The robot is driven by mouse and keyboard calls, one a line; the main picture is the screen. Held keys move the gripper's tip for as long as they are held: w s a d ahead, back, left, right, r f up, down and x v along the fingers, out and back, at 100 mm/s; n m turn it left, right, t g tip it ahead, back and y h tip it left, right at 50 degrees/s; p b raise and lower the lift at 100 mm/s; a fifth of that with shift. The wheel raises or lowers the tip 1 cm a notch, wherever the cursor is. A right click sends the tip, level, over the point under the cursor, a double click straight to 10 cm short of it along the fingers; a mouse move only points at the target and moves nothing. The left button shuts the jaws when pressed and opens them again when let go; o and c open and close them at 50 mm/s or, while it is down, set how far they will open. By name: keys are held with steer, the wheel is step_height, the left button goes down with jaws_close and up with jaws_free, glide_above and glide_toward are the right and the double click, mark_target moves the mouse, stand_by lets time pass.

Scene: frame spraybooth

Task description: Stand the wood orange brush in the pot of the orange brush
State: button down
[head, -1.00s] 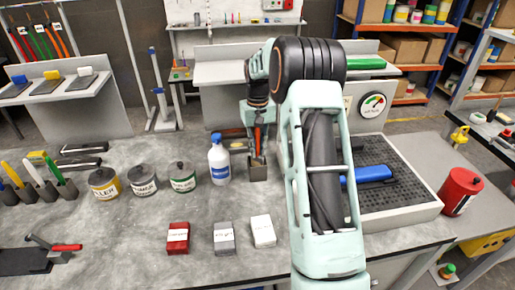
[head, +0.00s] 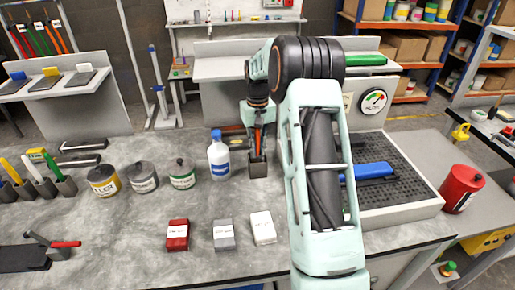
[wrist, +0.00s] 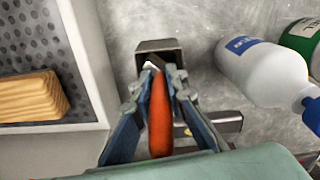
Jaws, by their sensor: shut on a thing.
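My gripper (wrist: 160,85) is shut on the brush with an orange handle (wrist: 160,118). In the head view the brush (head: 257,142) hangs roughly upright from the gripper, directly above a small grey square pot (head: 257,169). In the wrist view the brush's pale lower end is at the mouth of the pot (wrist: 158,47). I cannot tell how far it is inside. The fingers stand just above the pot's rim and hide part of the brush.
A white bottle with a blue cap (head: 218,158) stands close left of the pot, with lidded tins (head: 181,175) beyond. A perforated tray (head: 400,205) lies to the right, holding a wooden block (wrist: 30,97). Red, grey and white blocks (head: 262,228) lie in front.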

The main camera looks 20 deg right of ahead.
steer(key=shift+f, duration=0.25)
steer(key=c, duration=1.8)
jaws_free()
steer(key=shift+c, duration=0.2)
steer(key=shift+r, duration=0.1)
step_height(320, 180, up, 12)
steer(key=shift+f, duration=0.1)
